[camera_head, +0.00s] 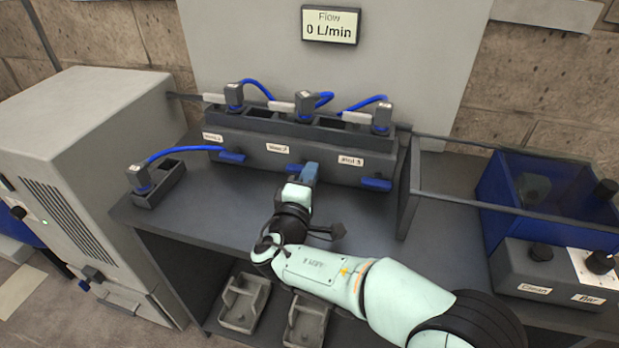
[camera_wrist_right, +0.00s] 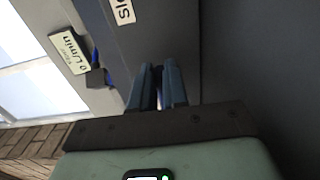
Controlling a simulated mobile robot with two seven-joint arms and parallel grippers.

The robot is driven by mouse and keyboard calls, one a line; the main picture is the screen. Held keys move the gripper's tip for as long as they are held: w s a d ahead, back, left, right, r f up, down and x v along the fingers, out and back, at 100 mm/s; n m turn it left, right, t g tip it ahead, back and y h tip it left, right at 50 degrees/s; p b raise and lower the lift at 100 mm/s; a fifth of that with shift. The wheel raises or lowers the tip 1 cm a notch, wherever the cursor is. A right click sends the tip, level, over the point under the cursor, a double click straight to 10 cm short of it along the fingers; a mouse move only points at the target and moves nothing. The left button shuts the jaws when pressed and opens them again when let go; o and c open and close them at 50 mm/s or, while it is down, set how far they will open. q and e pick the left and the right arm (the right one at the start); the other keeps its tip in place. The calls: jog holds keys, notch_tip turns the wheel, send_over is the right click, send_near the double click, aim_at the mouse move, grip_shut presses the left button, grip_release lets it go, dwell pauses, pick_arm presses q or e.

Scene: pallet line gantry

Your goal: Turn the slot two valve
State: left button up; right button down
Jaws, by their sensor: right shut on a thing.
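The grey slot block (camera_head: 330,165) stands on the bench with three labelled slots. The middle slot label (camera_head: 277,148) is small and hard to read. My right gripper (camera_head: 309,172) is at the front of the block, just right of that label, shut on the slot two valve. The gripper hides most of this valve in the head view. In the right wrist view the gripper fingers (camera_wrist_right: 158,88) stand close together with a narrow dark part between them. The blue left valve (camera_head: 233,156) and blue right valve (camera_head: 376,184) are free. My left gripper is not in view.
The flow display (camera_head: 331,25) reads 0 L/min. Blue hoses with grey plugs (camera_head: 305,105) run along the block's top. A separate holder (camera_head: 158,188) stands at the bench's left. A grey frame (camera_head: 408,190) and blue bin (camera_head: 515,195) are to the right.

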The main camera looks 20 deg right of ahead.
dwell(0.3)
jog(key=c, duration=1.1)
grip_release()
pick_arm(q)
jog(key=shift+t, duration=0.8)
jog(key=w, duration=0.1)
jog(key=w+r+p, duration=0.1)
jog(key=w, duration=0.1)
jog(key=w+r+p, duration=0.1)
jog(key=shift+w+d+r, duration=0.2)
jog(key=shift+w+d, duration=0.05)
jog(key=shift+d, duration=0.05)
pick_arm(e)
jog(key=v, duration=1.3)
jog(key=shift+s+a, duration=0.2)
